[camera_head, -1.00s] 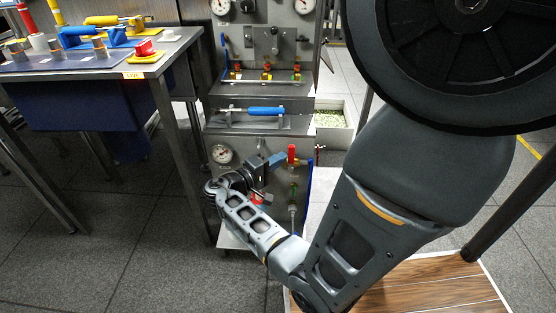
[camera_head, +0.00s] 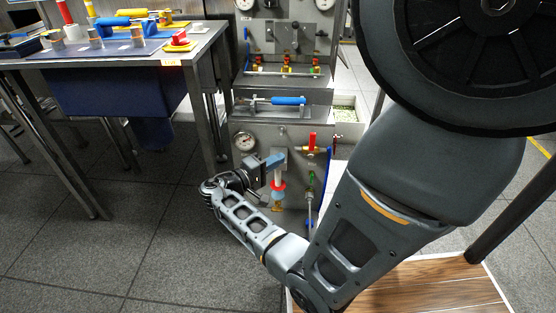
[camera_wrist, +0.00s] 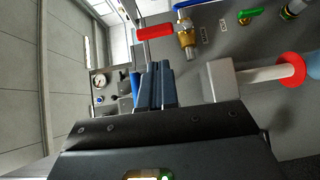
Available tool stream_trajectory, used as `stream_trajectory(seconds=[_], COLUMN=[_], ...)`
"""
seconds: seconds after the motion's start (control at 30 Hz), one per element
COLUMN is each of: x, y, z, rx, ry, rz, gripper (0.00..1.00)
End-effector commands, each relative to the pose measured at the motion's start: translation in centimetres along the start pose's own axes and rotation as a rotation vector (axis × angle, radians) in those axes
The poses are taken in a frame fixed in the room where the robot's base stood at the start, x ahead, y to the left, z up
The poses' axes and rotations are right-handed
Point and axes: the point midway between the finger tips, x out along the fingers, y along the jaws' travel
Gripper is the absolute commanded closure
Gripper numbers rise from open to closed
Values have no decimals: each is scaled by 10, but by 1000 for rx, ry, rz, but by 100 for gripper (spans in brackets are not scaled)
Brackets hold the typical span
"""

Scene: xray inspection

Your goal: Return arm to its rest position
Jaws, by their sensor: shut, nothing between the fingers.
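My arm reaches down from the upper right in the head view, bent at the elbow. Its wrist is low in front of the grey instrument panel (camera_head: 235,185). My gripper (camera_head: 278,160) is shut and empty, with its bluish fingers close to the panel face. In the wrist view the gripper (camera_wrist: 154,84) shows as two dark fingers pressed together. A white fitting with a red ring (camera_wrist: 292,70) lies to its right, apart from the fingers. A red-handled valve (camera_wrist: 155,32) is beyond the fingertips. Whether the fingers touch the panel cannot be told.
A workbench (camera_head: 105,60) with tools stands at the left. A pressure gauge (camera_head: 245,141) and a red-handled valve (camera_head: 312,142) are on the panel near my gripper. A blue-handled tool (camera_head: 288,100) lies on the ledge above. Tiled floor (camera_head: 150,250) at the lower left is clear.

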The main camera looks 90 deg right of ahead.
Motion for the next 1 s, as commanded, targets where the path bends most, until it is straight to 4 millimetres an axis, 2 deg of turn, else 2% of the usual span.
stream_trajectory(seconds=[0.47, 0.57, 0.63, 0.77, 0.9, 1.0], x=[0, -3, -9, -32, -70, -102], y=[0, -7, -19, -54, -90, -106], z=[0, 3, 7, 22, 46, 69], rx=[0, -8, -22, -58, -91, -106], ry=[2, 34, 95, 290, 543, 716], rz=[-1, -21, -60, -192, -377, -511], gripper=[100, 100, 100, 100, 100, 100])
